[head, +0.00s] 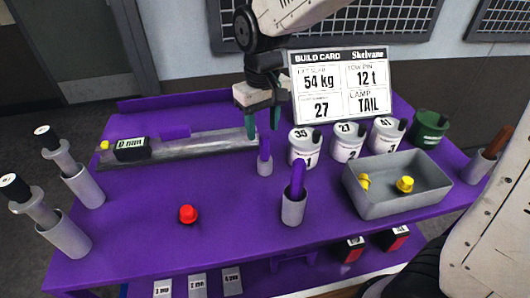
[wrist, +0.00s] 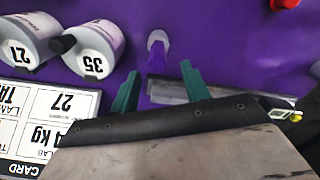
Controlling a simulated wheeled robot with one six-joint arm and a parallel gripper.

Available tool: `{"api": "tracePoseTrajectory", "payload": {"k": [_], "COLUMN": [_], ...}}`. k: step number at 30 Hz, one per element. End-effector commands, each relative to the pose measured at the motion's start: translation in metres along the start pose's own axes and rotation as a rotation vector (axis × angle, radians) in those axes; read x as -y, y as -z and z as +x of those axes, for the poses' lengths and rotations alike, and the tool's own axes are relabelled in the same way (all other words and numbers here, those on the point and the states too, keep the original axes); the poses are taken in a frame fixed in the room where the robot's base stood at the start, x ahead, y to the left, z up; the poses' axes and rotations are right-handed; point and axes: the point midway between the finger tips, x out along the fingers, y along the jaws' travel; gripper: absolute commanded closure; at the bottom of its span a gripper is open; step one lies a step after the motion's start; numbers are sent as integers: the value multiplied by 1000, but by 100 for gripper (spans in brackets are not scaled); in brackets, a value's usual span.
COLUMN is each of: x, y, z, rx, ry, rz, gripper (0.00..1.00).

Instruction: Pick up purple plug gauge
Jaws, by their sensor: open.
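A purple plug gauge (head: 264,146) stands upright with its lower end in a small grey holder (head: 265,167), near the middle of the purple table. A second, larger purple-handled gauge (head: 297,176) stands in a grey cylinder (head: 293,208) nearer the front. My gripper (head: 263,126) has green fingers pointing down, apart and empty, just above and behind the smaller gauge. In the wrist view the purple gauge (wrist: 157,56) shows just beyond the gap between the fingertips (wrist: 161,76). I cannot tell whether the fingers touch it.
White numbered weights (head: 304,148) and the build card (head: 340,85) stand right of my gripper. A grey tray (head: 400,188) holds yellow knobs. A red knob (head: 188,214) lies front left. A metal rail (head: 190,146) runs left. Grey cylinders with handled gauges (head: 65,235) stand far left.

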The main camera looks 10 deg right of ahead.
Motion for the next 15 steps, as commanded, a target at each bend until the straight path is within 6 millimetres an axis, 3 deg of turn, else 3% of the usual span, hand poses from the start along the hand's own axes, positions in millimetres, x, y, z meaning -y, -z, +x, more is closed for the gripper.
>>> {"api": "tracePoseTrajectory", "payload": {"k": [15], "x": [-2], "y": [-5], "z": [66], "rx": [3], "ry": [0], "rz": [2], "gripper": [54]}}
